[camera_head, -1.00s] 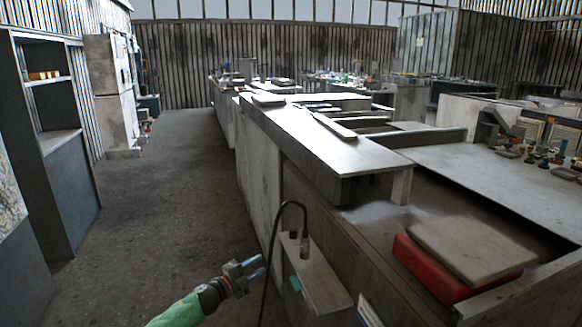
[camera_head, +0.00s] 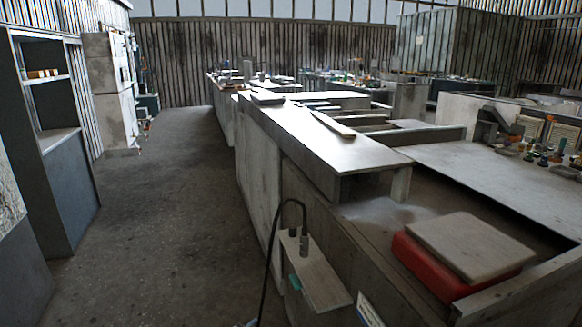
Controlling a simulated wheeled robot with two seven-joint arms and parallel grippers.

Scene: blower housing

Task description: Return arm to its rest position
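Neither of my grippers shows in the head view now, and no part of my arms can be made out. The room in front of the long workbench (camera_head: 300,138) is free of my arms. A black hose (camera_head: 266,275) hangs in a loop at the near end of the bench, by a small side shelf (camera_head: 315,278).
A red box with a pale lid (camera_head: 470,247) sits on the bench's near right part. A shelf cabinet (camera_head: 68,190) stands at the left. The floor aisle (camera_head: 165,220) between cabinet and bench is clear. Several small items (camera_head: 545,152) lie on the right bench.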

